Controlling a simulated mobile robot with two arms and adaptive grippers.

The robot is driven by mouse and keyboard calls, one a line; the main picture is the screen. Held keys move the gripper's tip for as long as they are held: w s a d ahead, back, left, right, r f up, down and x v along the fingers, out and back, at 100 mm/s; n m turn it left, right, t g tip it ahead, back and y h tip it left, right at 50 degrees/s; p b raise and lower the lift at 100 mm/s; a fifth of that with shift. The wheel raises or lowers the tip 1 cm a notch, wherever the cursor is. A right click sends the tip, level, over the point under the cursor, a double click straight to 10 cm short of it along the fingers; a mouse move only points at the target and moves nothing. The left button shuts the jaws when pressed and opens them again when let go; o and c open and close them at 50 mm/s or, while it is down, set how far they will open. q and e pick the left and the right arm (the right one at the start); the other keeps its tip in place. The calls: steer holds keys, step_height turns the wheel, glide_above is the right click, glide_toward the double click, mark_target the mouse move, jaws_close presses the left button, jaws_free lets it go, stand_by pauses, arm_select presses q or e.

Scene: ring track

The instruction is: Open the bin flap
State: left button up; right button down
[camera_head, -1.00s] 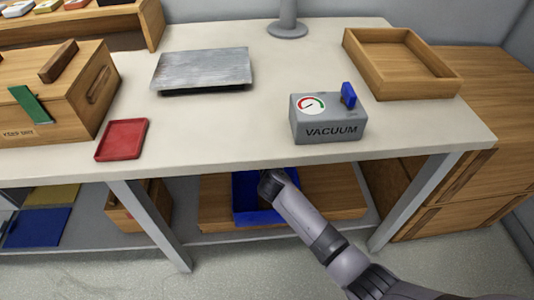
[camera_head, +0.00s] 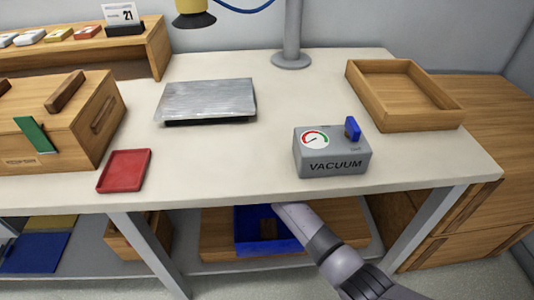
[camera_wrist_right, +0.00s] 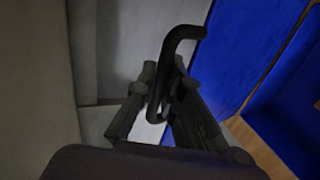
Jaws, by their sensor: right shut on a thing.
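A blue bin (camera_head: 246,235) stands on the lower shelf under the tabletop, with a brown patch showing inside it. My right arm reaches in from the lower right beside the bin, and its gripper is hidden under the table edge in the head view. In the right wrist view, my right gripper (camera_wrist_right: 158,98) is shut on a black bent handle (camera_wrist_right: 180,36). The handle stands in front of a blue panel (camera_wrist_right: 235,50). Whether this panel is the flap, and how far it is open, I cannot tell. My left gripper is not in view.
The tabletop edge (camera_head: 400,188) hangs above my right arm, and a table leg (camera_head: 425,235) stands to its right. The grey vacuum box (camera_head: 332,160), red tray (camera_head: 125,170) and metal plate (camera_head: 207,98) sit on top. Wooden drawers stand at right.

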steer(key=c, duration=1.7)
jaws_free()
steer(key=s, duration=1.3)
steer(key=shift+s+r, duration=0.1)
steer(key=shift+r, duration=0.15)
